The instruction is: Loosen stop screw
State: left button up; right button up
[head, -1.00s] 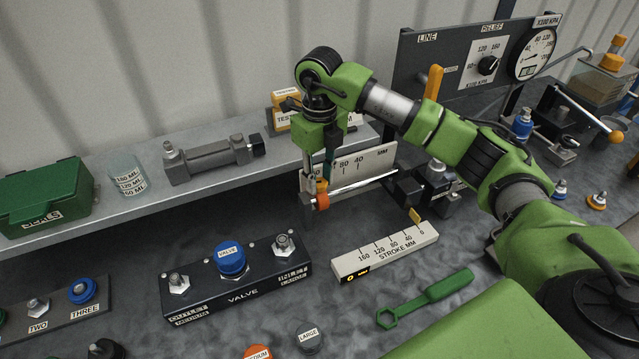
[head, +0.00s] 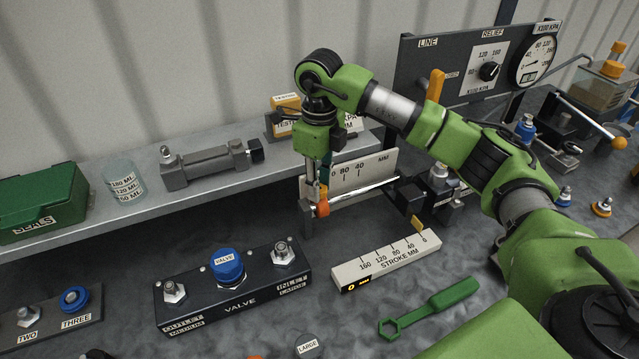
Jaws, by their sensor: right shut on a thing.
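My right gripper (head: 318,186) points down at the left end of the steel rod, in front of the MM scale plate (head: 360,170). It is shut on a small orange stop screw (head: 322,208) at the rod's end; its fingers partly hide the screw. The steel rod (head: 365,190) runs right to a dark block. My left gripper is not in view.
A STROKE MM display block (head: 387,260) lies in front, with a green wrench (head: 430,307) nearer. The black valve block (head: 235,295) with a blue knob (head: 228,264) stands left. A shelf holds a grey cylinder (head: 205,165), beaker (head: 124,182) and green seals box (head: 40,200).

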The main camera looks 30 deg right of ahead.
jog(key=o, duration=1.1)
notch_tip(320, 180, up, 12)
jog(key=shift+r, duration=0.1)
